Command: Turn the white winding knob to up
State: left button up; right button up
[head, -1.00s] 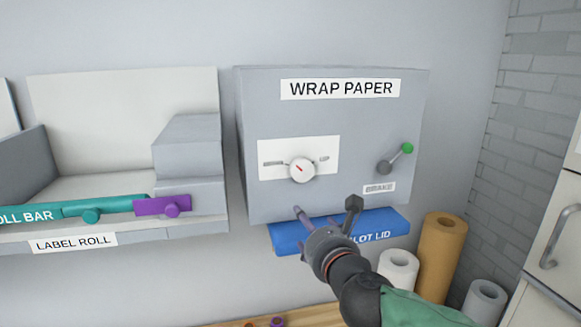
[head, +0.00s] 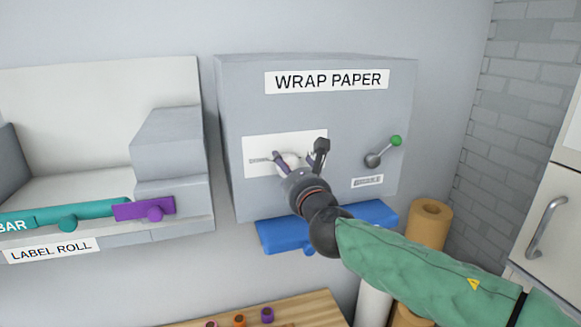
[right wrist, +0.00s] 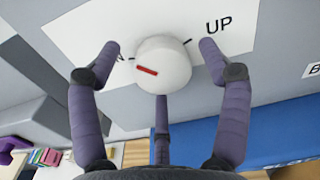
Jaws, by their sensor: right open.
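The white winding knob (head: 291,160) sits on a white plate (head: 258,146) on the front of the grey wrap paper box (head: 330,120). In the right wrist view the knob (right wrist: 163,66) has a red mark on its face, which points toward the left, away from the word UP (right wrist: 218,26) at its right. My right gripper (head: 300,155) is in front of the knob and partly hides it. Its purple fingers are open and spread on both sides of the knob, with a third finger below; they look apart from it. My left gripper is out of view.
A grey lever with a green ball (head: 396,141) is on the box's right side. A blue slot lid (head: 280,236) juts out below the box. At the left is the label roll unit with a teal bar (head: 100,213) and a purple piece (head: 145,208). Paper rolls (head: 429,222) stand below right.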

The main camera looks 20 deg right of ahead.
jog(key=shift+w, duration=0.25)
jog(key=shift+w+f, duration=0.1)
jog(key=shift+w, duration=0.1)
jog(key=shift+s, duration=0.15)
jog(key=c, duration=1.1)
jog(key=shift+c, duration=0.3)
jog(key=shift+d+r, duration=0.1)
jog(key=shift+r, duration=0.2)
